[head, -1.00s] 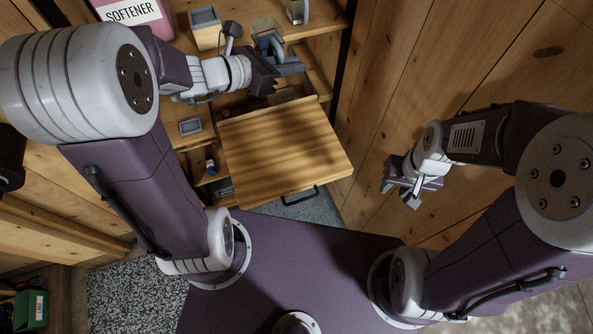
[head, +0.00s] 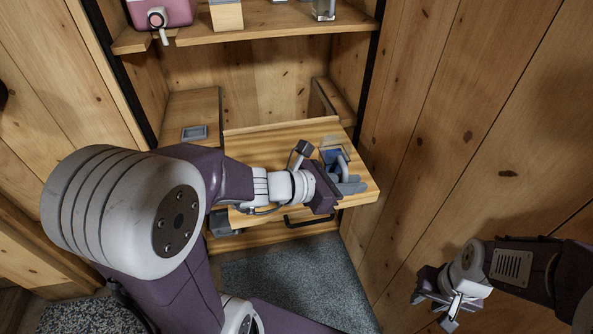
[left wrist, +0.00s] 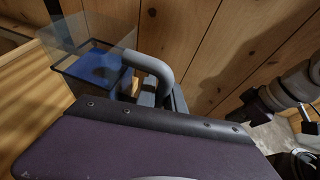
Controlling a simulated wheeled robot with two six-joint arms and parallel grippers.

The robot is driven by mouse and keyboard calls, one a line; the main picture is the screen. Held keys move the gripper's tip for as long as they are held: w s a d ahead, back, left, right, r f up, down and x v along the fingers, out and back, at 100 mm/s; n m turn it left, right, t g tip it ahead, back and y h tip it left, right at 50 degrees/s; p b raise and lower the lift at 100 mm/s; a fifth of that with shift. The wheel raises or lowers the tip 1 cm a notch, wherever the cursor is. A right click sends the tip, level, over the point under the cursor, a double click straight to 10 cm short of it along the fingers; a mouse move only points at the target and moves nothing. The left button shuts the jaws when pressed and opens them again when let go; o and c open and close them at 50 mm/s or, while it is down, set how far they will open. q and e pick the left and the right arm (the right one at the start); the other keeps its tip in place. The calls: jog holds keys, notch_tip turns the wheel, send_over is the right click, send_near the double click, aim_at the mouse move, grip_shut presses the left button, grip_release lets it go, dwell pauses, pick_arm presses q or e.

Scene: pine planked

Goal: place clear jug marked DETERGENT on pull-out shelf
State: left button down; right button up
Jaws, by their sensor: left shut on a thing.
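The clear jug (head: 331,150) with blue liquid low inside and a grey handle is at my left gripper (head: 347,182). The gripper is shut on the jug, by its handle side. In the left wrist view the jug (left wrist: 95,62) looks roughly upright, its handle arching toward the jaws; its label is not visible. In the head view it appears over the right part of the pull-out shelf (head: 270,146), a wooden board drawn out with a dark front handle. I cannot tell whether the jug touches it. My right gripper (head: 436,308) is open and empty at the lower right, away from the shelf.
An upper shelf (head: 275,35) holds a pink jug (head: 170,12), a wooden-looking container (head: 227,15) and a clear container (head: 324,9). A ledge (head: 175,117) with a small grey square lies left of the pull-out shelf. A plank wall (head: 450,110) stands close on the right.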

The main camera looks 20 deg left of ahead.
pick_arm(q)
jog(key=w+a+f, duration=0.2)
jog(key=a, duration=0.1)
jog(key=w+a+f, duration=0.2)
jog(key=a, duration=0.1)
jog(key=w+a+f, duration=0.2)
jog(key=a+f, duration=0.1)
jog(key=a, duration=0.1)
notch_tip(320, 180, down, 4)
jog(key=shift+r+b, duration=0.1)
jog(key=shift+b, duration=0.95)
jog(key=shift+f, duration=0.3)
jog(key=c, duration=1.4)
grip_release()
jog(key=shift+r, duration=0.1)
jog(key=shift+c, duration=0.2)
